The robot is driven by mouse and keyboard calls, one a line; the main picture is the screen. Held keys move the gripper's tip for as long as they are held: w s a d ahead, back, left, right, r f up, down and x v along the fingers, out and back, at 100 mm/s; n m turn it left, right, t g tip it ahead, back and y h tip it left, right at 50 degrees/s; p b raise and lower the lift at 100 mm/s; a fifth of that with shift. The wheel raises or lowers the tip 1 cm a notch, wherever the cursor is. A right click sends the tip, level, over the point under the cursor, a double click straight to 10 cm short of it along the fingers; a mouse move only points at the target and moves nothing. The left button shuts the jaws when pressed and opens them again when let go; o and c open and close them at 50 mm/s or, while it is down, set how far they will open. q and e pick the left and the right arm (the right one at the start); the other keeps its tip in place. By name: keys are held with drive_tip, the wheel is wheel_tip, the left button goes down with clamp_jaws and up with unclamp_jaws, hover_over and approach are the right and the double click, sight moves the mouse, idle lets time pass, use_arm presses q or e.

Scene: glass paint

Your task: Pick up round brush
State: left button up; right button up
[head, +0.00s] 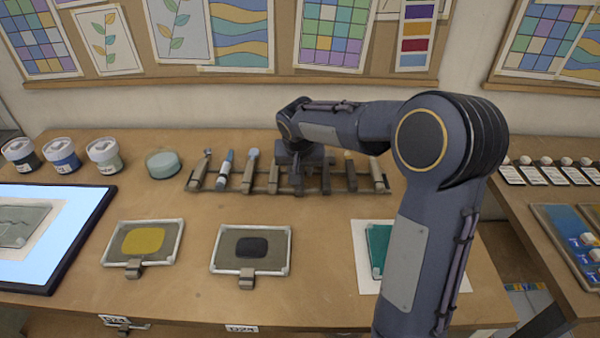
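A low rack (236,190) lies along the back of the table and holds several brush-like tools side by side. One tool has a blue handle (225,168), and a grey-handled one (250,170) lies to its right. I cannot tell which tool is the round brush. My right gripper (297,186) points down over the middle of the rack, among the tools there. My arm and gripper hide part of the rack. Whether its fingers are open or shut on a tool is not clear. My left gripper is not in view.
Several lidded jars (62,155) and a round pale green container (163,164) stand at the back left. A lit panel (92,215) lies at the left. Palettes with yellow (143,240) and black (251,247) paint lie in front. A teal piece (377,248) is partly behind my arm.

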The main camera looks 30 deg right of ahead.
clamp_jaws()
drive_tip(key=shift+r, duration=0.15)
drive_tip(key=shift+r+p, duration=0.25)
drive_tip(key=shift+p, duration=0.1)
drive_tip(key=r, duration=0.3)
drive_tip(key=shift+s+a+r, duration=0.1)
drive_tip(key=shift+s+r, duration=0.15)
drive_tip(key=shift+r, duration=0.15)
drive_tip(key=s+r, duration=0.1)
drive_tip(key=r, duration=0.1)
drive_tip(key=s+a+r, duration=0.1)
drive_tip(key=s+r, duration=0.1)
drive_tip(key=shift+s, duration=0.2)
drive_tip(key=s+a+r+b, duration=0.1)
drive_tip(key=s+a+r, duration=0.2)
drive_tip(key=s, duration=0.6)
drive_tip(key=shift+d+v, duration=0.2)
drive_tip(key=shift+v, duration=0.8)
